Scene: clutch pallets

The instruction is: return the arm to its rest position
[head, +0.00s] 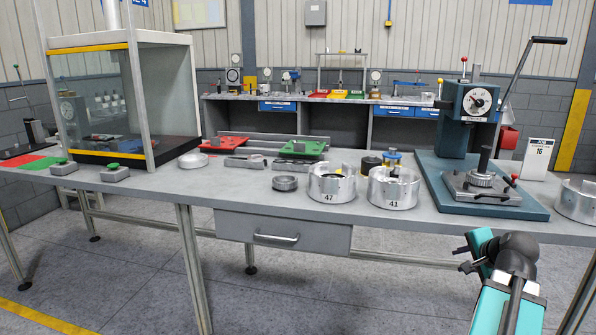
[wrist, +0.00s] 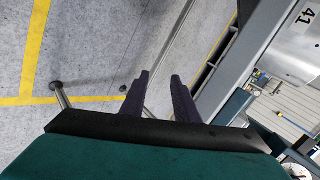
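My gripper (head: 460,258) is low at the right in the head view, in front of the workbench's (head: 390,217) front edge, with its dark fingers toward the left. My teal arm is folded below and right of it. In the wrist view my gripper's two dark fingers (wrist: 160,75) stand apart with only grey floor showing between them, so it is open and empty.
Metal cylinders marked 47 (head: 332,186) and 41 (head: 394,190) stand near the bench front. A press (head: 463,120) on a blue-green base is behind my gripper. A drawer (head: 283,232) hangs under the bench. The floor (head: 340,290) in front is clear.

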